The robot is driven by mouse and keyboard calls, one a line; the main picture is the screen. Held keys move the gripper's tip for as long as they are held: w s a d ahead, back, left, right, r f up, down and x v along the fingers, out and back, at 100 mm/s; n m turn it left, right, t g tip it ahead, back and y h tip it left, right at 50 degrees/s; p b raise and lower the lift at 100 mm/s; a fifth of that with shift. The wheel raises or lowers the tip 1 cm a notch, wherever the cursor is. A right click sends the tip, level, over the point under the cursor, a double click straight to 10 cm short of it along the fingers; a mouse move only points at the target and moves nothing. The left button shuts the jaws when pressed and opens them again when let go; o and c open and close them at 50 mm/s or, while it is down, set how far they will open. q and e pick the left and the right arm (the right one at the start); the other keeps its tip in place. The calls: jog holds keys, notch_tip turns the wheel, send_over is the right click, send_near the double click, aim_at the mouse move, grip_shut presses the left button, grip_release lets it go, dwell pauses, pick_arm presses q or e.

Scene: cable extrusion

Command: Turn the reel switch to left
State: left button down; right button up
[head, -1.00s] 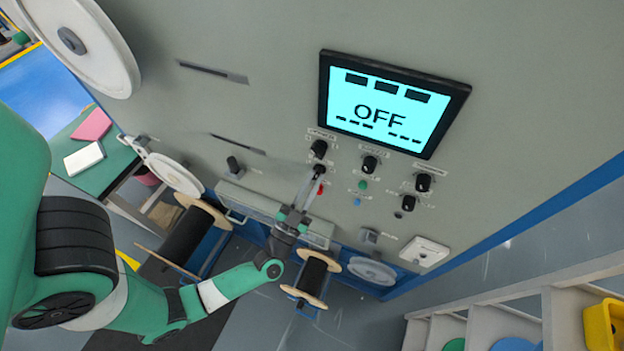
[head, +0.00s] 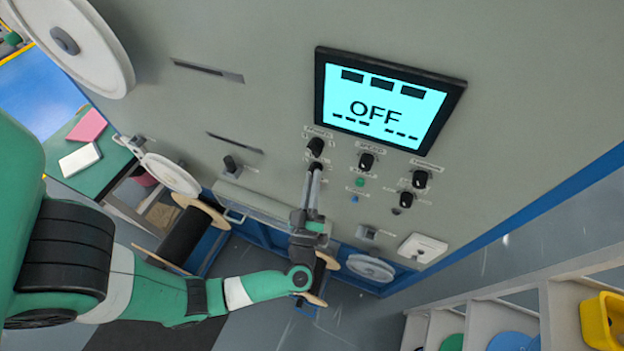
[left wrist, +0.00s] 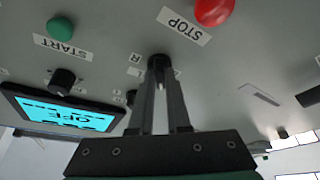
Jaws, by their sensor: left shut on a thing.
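The reel switch appears to be the small black knob (head: 316,166) low in the left column of the panel, under another black knob (head: 316,146). The knob's pointer direction cannot be told. My right gripper is not in view.
The screen (head: 388,100) above reads OFF. A red STOP button (left wrist: 214,10) and a green START button (left wrist: 60,28) are close to the gripped knob. Further black knobs (head: 366,161) stand to the right. Reels and spools (head: 188,235) are at the lower left.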

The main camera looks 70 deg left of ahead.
pick_arm(q)
jog(key=shift+r+n+g, duration=0.1)
jog(key=shift+n+g, duration=0.4)
jog(key=shift+n, duration=0.7)
jog(key=c, duration=0.9)
grip_release()
jog(key=b+v, duration=0.2)
jog(key=v, duration=0.9)
jog(key=shift+s+d, duration=0.1)
jog(key=shift+d, duration=0.25)
